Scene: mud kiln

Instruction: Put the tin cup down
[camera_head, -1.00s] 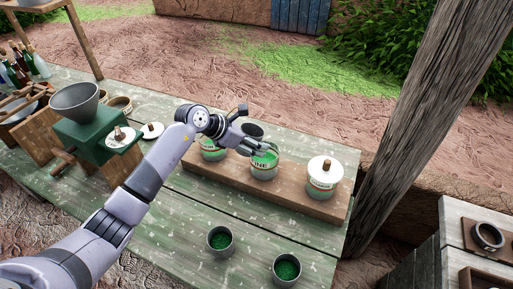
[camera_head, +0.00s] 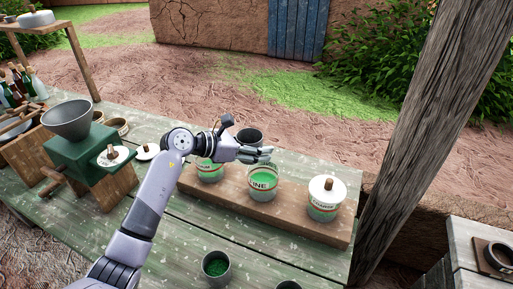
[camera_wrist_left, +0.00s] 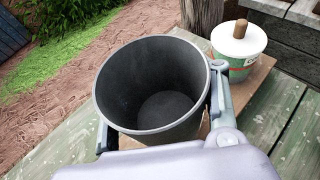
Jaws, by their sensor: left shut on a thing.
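My left gripper (camera_head: 257,152) is shut on a dark grey tin cup (camera_head: 249,137) and holds it above the back edge of the plank, behind the open canisters. In the left wrist view the cup (camera_wrist_left: 150,88) stands about upright between the fingers and looks empty inside. Whether its base touches anything is hidden. Two other tin cups with green contents stand on the table in front: one (camera_head: 216,266) at lower middle, and one (camera_head: 288,285) cut off by the bottom edge. My right gripper is not in view.
A wooden plank (camera_head: 290,222) on the green table (camera_head: 180,240) bears two open canisters of green stuff (camera_head: 209,171) (camera_head: 262,183) and a lidded one (camera_head: 325,198). A green grinder (camera_head: 75,140) and loose white lids (camera_head: 112,156) stand left. A wooden post (camera_head: 430,130) rises at right.

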